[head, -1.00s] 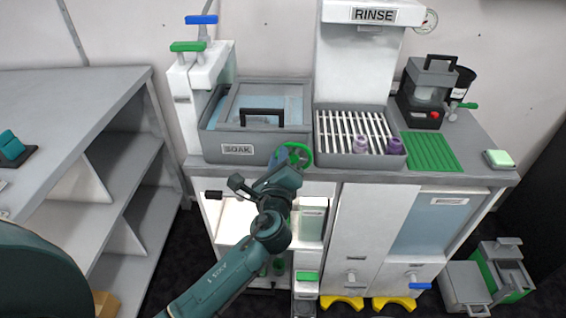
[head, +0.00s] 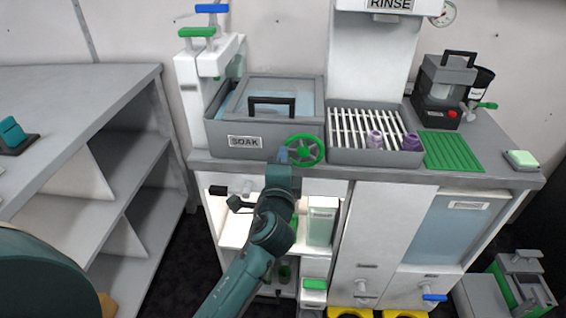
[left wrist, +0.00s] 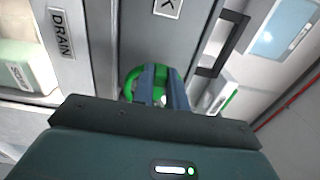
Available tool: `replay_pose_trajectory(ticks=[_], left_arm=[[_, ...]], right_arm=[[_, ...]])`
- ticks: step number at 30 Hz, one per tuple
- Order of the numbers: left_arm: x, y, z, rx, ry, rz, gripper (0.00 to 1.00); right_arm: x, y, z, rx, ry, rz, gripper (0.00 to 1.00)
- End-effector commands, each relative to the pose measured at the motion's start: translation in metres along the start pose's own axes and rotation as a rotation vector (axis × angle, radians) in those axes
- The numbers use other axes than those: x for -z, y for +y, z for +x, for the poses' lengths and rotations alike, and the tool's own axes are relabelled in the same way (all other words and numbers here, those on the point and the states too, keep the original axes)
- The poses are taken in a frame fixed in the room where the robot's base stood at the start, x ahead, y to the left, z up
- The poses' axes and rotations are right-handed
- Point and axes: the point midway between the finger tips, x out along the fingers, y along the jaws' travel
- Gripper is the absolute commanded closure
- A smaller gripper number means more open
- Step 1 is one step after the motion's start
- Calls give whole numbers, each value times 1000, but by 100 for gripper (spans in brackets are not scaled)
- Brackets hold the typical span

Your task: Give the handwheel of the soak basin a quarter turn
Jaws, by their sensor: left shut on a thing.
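The soak basin (head: 226,139) is a grey tub with a "SOAK" label, a clear lid and a black handle, on the counter at centre left. Its green handwheel (head: 321,149) is on the front, at the lower right corner. My left gripper (head: 285,155) is at the left side of the wheel. My right gripper is not in view.
A rinse rack (head: 345,155) with purple cups (head: 375,139) stands right of the basin. Green-handled (head: 197,32) and blue-handled (head: 211,8) taps rise behind it at left. An open lit cabinet (head: 235,222) lies below. A grey shelf unit (head: 90,85) stands at left.

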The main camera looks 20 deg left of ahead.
Motion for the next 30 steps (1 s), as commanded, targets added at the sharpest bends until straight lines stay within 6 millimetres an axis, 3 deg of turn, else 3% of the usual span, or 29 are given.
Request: replay_pose_trajectory(ticks=[17, 18, 26, 30], left_arm=[[-1, 0, 1, 3, -2, -38, 100], [-1, 0, 1, 3, -2, -37, 85], [0, 1, 0, 2, -1, -35, 64], [0, 1, 0, 1, -1, -35, 64]], right_arm=[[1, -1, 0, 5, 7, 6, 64], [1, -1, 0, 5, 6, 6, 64], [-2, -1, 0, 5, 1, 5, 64], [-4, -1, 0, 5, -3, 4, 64]])
